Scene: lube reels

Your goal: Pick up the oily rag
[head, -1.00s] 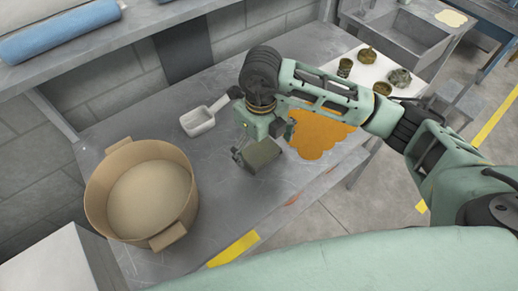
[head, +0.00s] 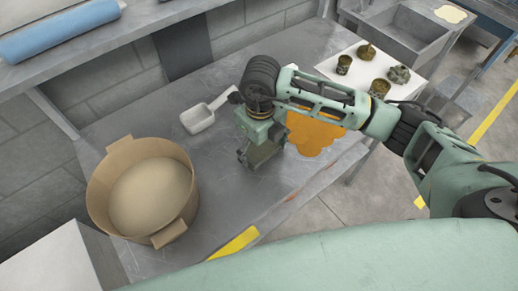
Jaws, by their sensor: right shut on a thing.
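The oily rag (head: 263,155) looks like a small, folded, dark olive square on the grey metal bench (head: 222,193). My right gripper (head: 259,158) comes down over it from above and is shut on it. The gripper body and fingers hide part of the rag, and I cannot tell whether it is clear of the bench top. My left gripper is not in view.
An orange spill (head: 314,134) lies just right of the gripper. A pale scoop (head: 199,119) lies behind it. A large tan tub (head: 112,208) of sand-like material stands at left. Several brownish metal parts sit on a white sheet (head: 333,66) at back right.

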